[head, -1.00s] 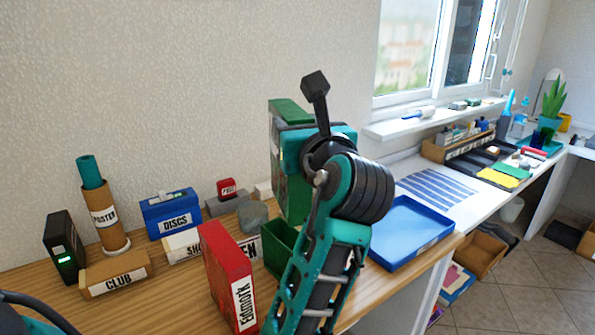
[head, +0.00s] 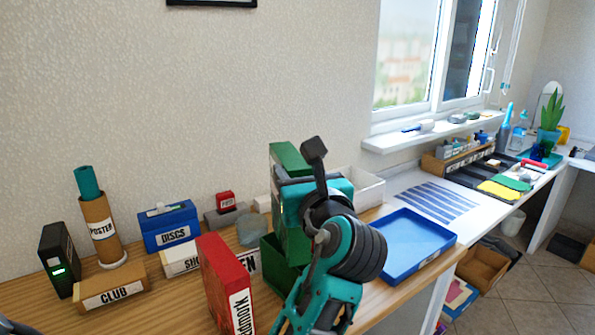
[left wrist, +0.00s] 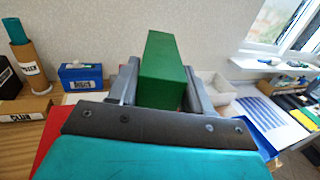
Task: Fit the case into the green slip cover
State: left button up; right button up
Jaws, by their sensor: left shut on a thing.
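The green case (head: 288,158) stands upright in my left gripper (head: 302,188), which is shut on it. In the left wrist view the case (left wrist: 166,72) sits between the two grey fingers. The green slip cover (head: 275,262) is an open-topped box on the wooden desk, right of the red box. The case's lower end is at the cover's mouth and seems to overlap it. My left arm hides the right side of both, so I cannot tell how far the case is inside.
The red box (head: 223,275) stands close left of the cover. Behind are a white labelled box (head: 180,262), a grey cylinder (head: 250,231) and the blue discs box (head: 168,225). A blue tray (head: 405,242) lies to the right, with a white bin (head: 365,188) behind it.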

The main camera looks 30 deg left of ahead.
pick_arm(q)
jog(key=shift+f, duration=0.25)
jog(key=o, duration=1.3)
jog(key=shift+c, duration=0.2)
